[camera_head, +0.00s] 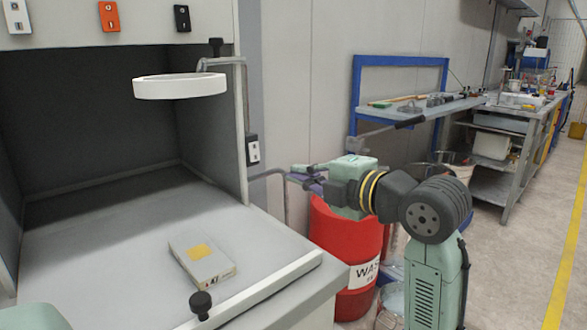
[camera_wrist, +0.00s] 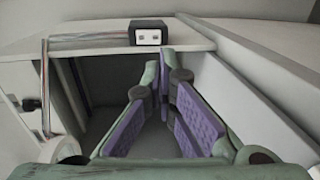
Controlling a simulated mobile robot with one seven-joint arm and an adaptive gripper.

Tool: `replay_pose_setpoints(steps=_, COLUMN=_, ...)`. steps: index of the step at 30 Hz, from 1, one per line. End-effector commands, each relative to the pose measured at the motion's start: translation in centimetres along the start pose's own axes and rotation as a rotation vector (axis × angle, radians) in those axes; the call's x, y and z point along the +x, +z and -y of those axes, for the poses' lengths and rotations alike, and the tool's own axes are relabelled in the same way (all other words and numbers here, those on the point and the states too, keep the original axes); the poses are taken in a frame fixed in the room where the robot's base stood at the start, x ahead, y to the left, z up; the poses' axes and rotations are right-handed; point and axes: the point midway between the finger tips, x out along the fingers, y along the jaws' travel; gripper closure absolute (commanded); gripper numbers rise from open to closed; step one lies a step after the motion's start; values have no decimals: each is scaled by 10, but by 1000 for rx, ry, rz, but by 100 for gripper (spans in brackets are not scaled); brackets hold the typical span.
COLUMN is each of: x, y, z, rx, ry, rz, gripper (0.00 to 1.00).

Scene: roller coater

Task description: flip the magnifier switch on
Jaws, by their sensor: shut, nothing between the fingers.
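The white ring magnifier (camera_head: 180,86) hangs on a bent metal arm inside the grey booth in the head view. A small black switch box with a pale face (camera_head: 253,150) is mounted on the booth's right front post, below that arm. It also shows in the wrist view (camera_wrist: 148,37), its pale face bearing two dark spots, just beyond the fingertips. My gripper (camera_head: 296,173), with purple finger pads, is right of the post, pointing left toward the box. In the wrist view my gripper (camera_wrist: 165,68) is shut and empty. I cannot tell the switch's position or whether the fingers touch it.
White, orange and black switch boxes (camera_head: 109,16) line the booth's top panel. A flat box (camera_head: 202,258) lies on the booth's worktop (camera_head: 110,250). A red waste bin (camera_head: 345,240) stands below my gripper.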

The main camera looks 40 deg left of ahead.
Motion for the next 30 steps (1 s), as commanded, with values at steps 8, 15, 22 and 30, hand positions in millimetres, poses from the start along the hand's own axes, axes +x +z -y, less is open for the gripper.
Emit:
replay_pose_setpoints(steps=8, x=60, y=-1, z=-2, rx=3, ry=-3, rz=-4, gripper=100)
replay_pose_setpoints(steps=15, x=102, y=-1, z=-2, rx=3, ry=-3, rz=-2, gripper=100)
replay_pose_setpoints(steps=22, x=119, y=0, z=0, rx=2, ry=-1, rz=0, gripper=100)
replay_pose_setpoints(steps=30, x=120, y=0, z=1, rx=2, ry=-1, rz=1, gripper=100)
